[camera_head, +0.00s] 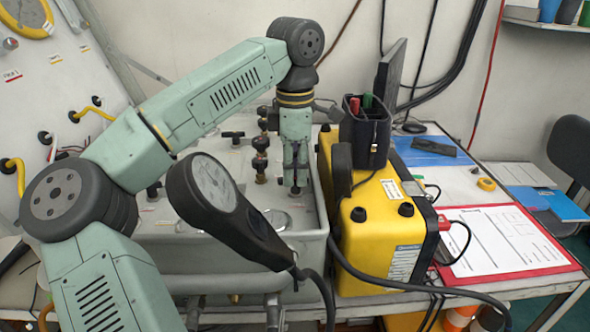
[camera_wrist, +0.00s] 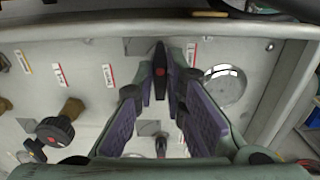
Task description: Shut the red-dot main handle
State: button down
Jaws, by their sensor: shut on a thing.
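The red-dot main handle (camera_wrist: 160,72) is a slim black bar with a red dot on it. In the wrist view it stands lengthwise, up and down the picture, over the pale panel (camera_wrist: 90,70). My gripper (camera_wrist: 158,88) has its two purple-padded fingers closed on the handle, one on each side. In the head view my gripper (camera_head: 295,178) reaches straight down to the right part of the grey panel box (camera_head: 230,253). The handle is mostly hidden by the fingers there. A second black lever (camera_wrist: 161,146) shows between the fingers, lower in the wrist view.
Black knobs on brass valves (camera_head: 260,160) stand left of my gripper. A yellow case (camera_head: 375,240) stands close on the right. A black handheld gauge (camera_head: 222,205) rises in front. A round metal disc (camera_wrist: 224,88) lies right of the fingers.

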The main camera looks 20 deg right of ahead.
aim_at(296, 178)
jog(key=c, duration=1.9)
grip_release()
jog(key=shift+r, duration=0.15)
notch_tip(296, 178, up, 12)
jog(key=shift+f, duration=0.1)
